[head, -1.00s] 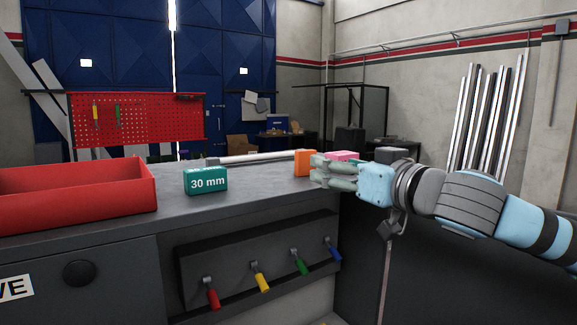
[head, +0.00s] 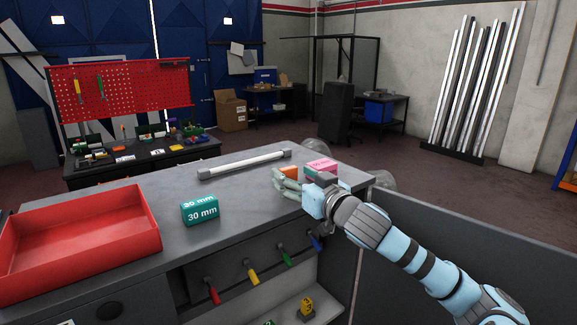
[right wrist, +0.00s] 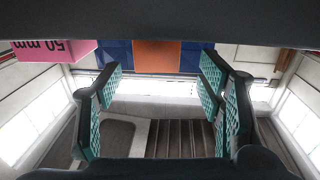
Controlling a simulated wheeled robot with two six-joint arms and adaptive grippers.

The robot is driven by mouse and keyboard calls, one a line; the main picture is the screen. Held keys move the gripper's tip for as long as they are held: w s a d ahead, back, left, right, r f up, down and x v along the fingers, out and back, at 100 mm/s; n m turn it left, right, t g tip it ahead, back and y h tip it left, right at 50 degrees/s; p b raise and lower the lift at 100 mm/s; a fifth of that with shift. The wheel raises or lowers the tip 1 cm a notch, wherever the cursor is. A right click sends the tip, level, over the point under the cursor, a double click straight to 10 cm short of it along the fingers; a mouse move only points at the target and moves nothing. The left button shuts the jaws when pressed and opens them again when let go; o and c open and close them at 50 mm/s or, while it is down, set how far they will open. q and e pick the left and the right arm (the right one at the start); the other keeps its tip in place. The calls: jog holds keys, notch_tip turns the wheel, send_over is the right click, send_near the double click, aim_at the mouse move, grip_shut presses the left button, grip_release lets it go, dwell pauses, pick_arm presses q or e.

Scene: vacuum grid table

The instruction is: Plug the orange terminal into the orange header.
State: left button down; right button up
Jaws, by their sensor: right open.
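I cannot identify an orange terminal or an orange header for certain. A plain orange block (head: 289,172) stands on the grey bench, partly hidden behind my right gripper (head: 282,185). In the right wrist view its flat orange face (right wrist: 158,55) shows ahead, between my open fingers (right wrist: 163,95) in the picture. Nothing is held. I cannot tell how far the fingertips are from the block. A small orange part (head: 123,130) shows among parts on the rear table, too small to tell what it is. My left gripper is out of view.
A pink 50 mm block (head: 321,167) is close beside the orange one. A green 30 mm block (head: 200,212), a red tray (head: 150,240) and a light bar (head: 245,163) are on the bench. The rear table (head: 98,178) holds several coloured parts. Coloured handles hang below the bench top.

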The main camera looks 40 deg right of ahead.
aim_at(290, 171)
jog(key=w, duration=0.2)
jog(key=w+p, duration=0.1)
jog(key=shift+w+d+r, duration=0.1)
jog(key=shift+d+r, duration=0.2)
jog(key=shift+d, duration=0.05)
jog(key=shift+w+f, duration=0.3)
jog(key=shift+w, duration=0.05)
jog(key=shift+s, duration=0.2)
jog(key=c, duration=1.2)
